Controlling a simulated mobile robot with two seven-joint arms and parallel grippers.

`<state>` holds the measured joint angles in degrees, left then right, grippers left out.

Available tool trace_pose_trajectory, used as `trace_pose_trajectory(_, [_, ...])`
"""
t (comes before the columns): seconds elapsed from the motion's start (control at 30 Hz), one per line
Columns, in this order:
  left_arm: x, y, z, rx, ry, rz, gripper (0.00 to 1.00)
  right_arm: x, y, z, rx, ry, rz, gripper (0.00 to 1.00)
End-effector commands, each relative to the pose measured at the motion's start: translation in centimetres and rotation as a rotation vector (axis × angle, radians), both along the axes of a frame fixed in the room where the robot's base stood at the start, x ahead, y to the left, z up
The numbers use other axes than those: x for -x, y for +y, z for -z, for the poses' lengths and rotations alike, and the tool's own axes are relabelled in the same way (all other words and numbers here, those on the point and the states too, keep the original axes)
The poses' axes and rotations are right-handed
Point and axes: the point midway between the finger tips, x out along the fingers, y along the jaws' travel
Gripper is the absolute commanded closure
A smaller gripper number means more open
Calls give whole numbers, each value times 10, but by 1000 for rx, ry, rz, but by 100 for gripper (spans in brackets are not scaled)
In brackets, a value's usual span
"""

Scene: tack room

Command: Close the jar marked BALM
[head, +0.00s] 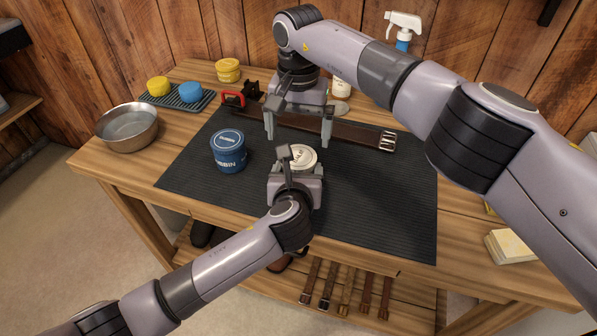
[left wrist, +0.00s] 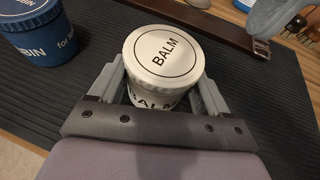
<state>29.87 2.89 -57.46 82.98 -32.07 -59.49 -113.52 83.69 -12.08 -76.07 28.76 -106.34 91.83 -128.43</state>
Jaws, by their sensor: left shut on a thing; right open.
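The white BALM jar (head: 302,156) stands on the dark mat (head: 375,205). In the left wrist view its white lid (left wrist: 163,56), printed BALM inside a ring, sits on top of the jar body (left wrist: 155,101). I cannot tell whether the lid is tight. My left gripper (head: 298,165) is shut on the BALM jar, with one finger on each side of the body, below the lid; the fingers also show in the left wrist view (left wrist: 160,90). My right gripper (head: 298,138) is open and empty, pointing down above and slightly behind the jar.
A blue jar (head: 229,151) with lettering ending in BIN stands left of the BALM jar. A brown strap (head: 350,131) with a buckle lies behind. A metal bowl (head: 128,127) and a rack (head: 178,98) with sponges are at left. The mat's right side is clear.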

Motion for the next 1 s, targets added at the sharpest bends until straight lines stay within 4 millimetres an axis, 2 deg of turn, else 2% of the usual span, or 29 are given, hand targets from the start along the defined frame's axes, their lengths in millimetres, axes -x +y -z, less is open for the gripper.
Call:
trace_pose_trajectory(0.13, [0,0,0,0,1,0,100,0,0,-4,0,-1,-31,0])
trace_pose_trajectory(0.4, [0,0,0,0,1,0,100,0,0,-31,-1,-1,-243,0])
trace_pose_trajectory(0.5, [0,0,0,0,1,0,100,0,0,-34,0,-1,-280,0])
trace_pose_trajectory(0.83, [0,0,0,0,1,0,100,0,0,-34,0,0,-285,0])
trace_pose_trajectory(1.0, [0,0,0,0,1,0,100,1,0,-19,-1,4,-284,0])
